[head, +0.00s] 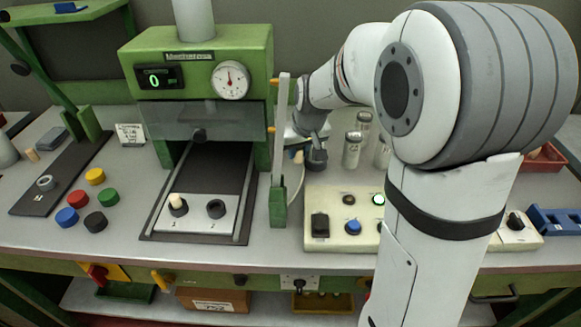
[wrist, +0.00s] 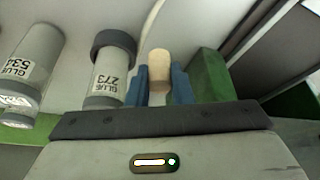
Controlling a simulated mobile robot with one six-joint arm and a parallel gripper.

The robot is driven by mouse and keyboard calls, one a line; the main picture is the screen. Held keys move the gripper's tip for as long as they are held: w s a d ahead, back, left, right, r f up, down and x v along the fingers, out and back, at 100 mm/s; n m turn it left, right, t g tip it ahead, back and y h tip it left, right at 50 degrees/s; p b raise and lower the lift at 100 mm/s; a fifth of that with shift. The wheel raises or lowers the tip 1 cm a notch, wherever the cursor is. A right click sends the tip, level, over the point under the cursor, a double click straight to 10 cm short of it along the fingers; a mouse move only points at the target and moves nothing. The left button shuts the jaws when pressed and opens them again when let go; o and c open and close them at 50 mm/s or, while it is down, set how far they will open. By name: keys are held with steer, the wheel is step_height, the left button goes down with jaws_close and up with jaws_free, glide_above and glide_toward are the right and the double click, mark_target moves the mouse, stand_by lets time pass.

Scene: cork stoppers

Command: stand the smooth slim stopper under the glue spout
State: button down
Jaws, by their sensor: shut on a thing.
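My gripper (wrist: 160,90) is shut on a pale, plain-looking cork stopper (wrist: 158,66), held between its blue fingers in the wrist view. In the head view this stopper (head: 297,157) shows partly, beside my dark gripper (head: 303,157), behind the green upright right of the press. A second pale stopper (head: 177,203) stands in the left hole of the numbered plate (head: 197,228) below the press. A third small pale stopper (head: 32,155) is at the far left, next to a grey block. I cannot clearly make out the glue spout.
Glue bottles (wrist: 108,72) stand close left of my gripper, and a green block (wrist: 209,72) is close right. The control box (head: 335,238) lies in front. Coloured caps (head: 108,197) lie left of the press (head: 200,62). A green stand (head: 88,122) rises over a dark strip.

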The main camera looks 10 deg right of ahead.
mark_target(300, 161)
steer(key=shift+f, duration=2.7)
steer(key=shift+f+b, duration=0.25)
steer(key=shift+b, duration=0.15)
steer(key=c, duration=1.3)
jaws_free()
steer(key=shift+r, duration=0.15)
